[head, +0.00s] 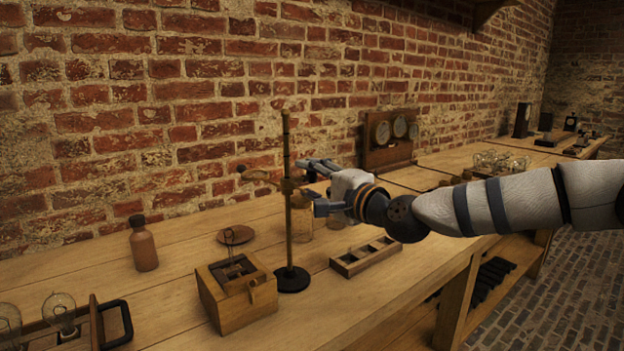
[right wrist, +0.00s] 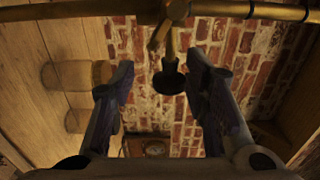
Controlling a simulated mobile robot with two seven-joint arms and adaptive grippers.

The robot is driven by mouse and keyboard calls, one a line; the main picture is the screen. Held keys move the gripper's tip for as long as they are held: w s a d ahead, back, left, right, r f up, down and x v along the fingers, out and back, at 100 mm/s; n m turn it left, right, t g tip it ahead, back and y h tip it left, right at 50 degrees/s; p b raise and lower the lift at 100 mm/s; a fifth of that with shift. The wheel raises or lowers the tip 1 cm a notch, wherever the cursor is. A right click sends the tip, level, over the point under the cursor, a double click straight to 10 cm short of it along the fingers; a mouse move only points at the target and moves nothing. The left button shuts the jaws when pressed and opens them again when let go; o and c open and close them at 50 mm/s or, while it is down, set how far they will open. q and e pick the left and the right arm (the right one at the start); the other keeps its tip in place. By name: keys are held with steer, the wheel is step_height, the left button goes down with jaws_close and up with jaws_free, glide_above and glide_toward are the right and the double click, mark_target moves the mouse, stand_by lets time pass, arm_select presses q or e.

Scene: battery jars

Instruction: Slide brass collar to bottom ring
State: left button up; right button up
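An upright brass rod (head: 287,145) stands on a round black base (head: 292,280) on the bench. In the right wrist view the collar (right wrist: 177,11) is at the top edge, and a short stem with a dark knob (right wrist: 169,82) points between my fingers. My right gripper (head: 309,187) is just right of the rod, fingers apart, and I see nothing gripped. I cannot make out the bottom ring clearly. My left gripper is not in view.
A wooden box (head: 236,297) stands left of the base, and a brown bottle (head: 143,245) farther left. A compartment tray (head: 366,256) lies to the right. Glass jars (head: 303,222) stand behind the rod. Bare bench lies in front of the base.

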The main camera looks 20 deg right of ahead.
steer(key=shift+r, duration=0.1)
steer(key=v, duration=1.2)
